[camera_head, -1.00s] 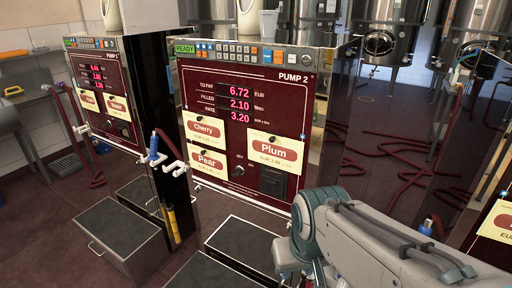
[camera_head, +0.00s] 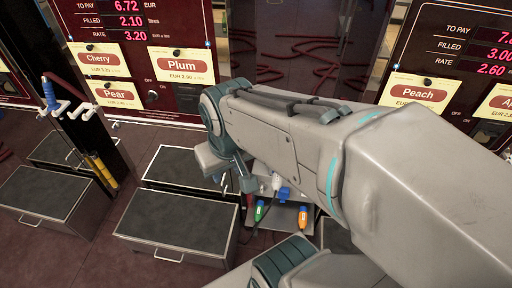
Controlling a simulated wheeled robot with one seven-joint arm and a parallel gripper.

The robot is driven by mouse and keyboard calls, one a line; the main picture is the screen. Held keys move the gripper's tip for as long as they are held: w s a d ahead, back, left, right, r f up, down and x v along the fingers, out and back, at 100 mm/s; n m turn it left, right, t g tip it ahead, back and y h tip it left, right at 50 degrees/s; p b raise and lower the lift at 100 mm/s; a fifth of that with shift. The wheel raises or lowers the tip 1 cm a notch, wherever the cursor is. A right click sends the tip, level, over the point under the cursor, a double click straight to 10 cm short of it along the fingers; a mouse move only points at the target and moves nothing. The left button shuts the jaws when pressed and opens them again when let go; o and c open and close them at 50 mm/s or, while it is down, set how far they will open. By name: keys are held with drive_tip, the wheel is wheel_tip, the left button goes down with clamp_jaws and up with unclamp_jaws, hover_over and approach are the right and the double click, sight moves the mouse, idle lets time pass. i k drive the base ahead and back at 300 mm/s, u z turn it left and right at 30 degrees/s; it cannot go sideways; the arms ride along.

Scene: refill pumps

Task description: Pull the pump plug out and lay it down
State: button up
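The Pump 2 panel (camera_head: 130,75) is at the upper left, with the Cherry, Pear and Plum cards on its dark red face. I cannot make out the pump plug; the dark patch below the Plum card is partly behind my arm. My arm reaches in from the right and bends down in front of the panel's right edge. My gripper (camera_head: 228,183) seems to be at its lower end, small and mostly hidden by my arm links. I cannot see whether its fingers are apart or hold anything.
Grey-topped drawer boxes (camera_head: 178,205) stand on the floor before the pumps. A blue-handled nozzle (camera_head: 49,95) hangs on white hooks at the left. Green (camera_head: 260,211) and orange (camera_head: 303,216) items sit below my arm. A Peach panel (camera_head: 430,75) stands at right.

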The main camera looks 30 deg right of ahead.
sight(277, 181)
drive_tip(key=k, duration=0.5)
drive_tip(key=u, duration=1.6)
drive_tip(key=i, duration=1.3)
drive_tip(key=z, duration=3)
